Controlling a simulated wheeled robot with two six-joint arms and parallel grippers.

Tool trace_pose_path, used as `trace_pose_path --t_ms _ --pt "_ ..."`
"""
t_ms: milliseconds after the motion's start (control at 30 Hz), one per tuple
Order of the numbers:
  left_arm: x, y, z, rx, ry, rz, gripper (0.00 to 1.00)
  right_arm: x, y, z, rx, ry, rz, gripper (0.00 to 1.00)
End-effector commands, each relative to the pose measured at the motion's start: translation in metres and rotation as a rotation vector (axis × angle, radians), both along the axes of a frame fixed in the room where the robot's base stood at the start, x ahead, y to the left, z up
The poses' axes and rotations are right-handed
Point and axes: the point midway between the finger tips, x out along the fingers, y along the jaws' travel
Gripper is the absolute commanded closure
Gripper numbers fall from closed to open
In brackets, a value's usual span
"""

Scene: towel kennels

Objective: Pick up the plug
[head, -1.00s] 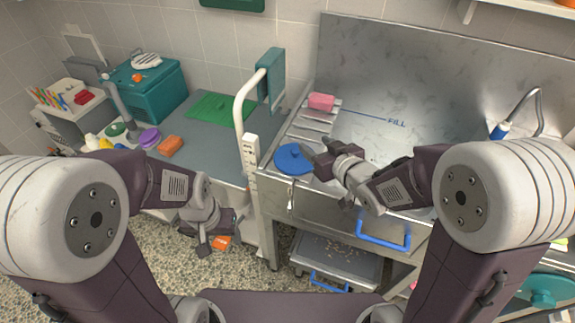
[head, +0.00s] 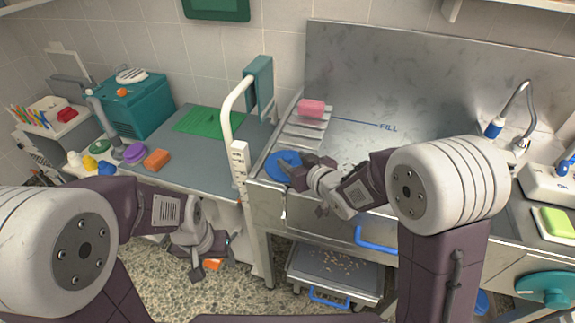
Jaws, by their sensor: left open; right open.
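A round blue disc (head: 280,166), which looks like the plug, lies at the left front corner of the steel tub, beside the slatted rack. My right gripper (head: 306,182) is open at the disc's right edge and covers a little of it in the picture. I cannot tell whether it touches the disc.
A pink block (head: 311,108) lies on the rack (head: 306,130) at the tub's (head: 390,150) left side. A white upright post (head: 240,165) stands between counter and tub. A blue handle (head: 376,238) juts from the tub's front. An orange block (head: 157,159) lies on the counter (head: 195,160).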

Motion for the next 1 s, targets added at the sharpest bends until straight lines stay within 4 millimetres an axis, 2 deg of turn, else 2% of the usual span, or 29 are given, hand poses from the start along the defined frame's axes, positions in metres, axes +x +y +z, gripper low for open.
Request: trace_pose_path --t_ms 67,200,433,467,633,1000 --pt "0.000 0.000 -0.002 0.000 0.000 0.000 0.34 0.011 0.010 -0.007 -0.002 0.001 0.004 0.48" --pt "0.000 0.000 -0.003 0.000 0.000 0.000 0.34 0.027 0.017 -0.013 -0.001 0.000 0.000 0.48" --pt "0.000 0.000 -0.003 0.000 0.000 0.000 0.34 0.029 0.018 -0.014 -0.001 0.000 0.000 0.48" --pt "0.000 0.000 -0.003 0.000 0.000 0.000 0.34 0.029 0.018 -0.014 -0.001 0.000 0.000 0.53" --pt "0.000 0.000 -0.003 0.000 0.000 0.000 0.34 0.029 0.018 -0.014 -0.001 0.000 0.000 1.00" --pt "0.000 0.000 -0.001 0.000 0.000 0.000 0.34 0.029 0.018 -0.007 0.000 0.000 0.000 1.00"
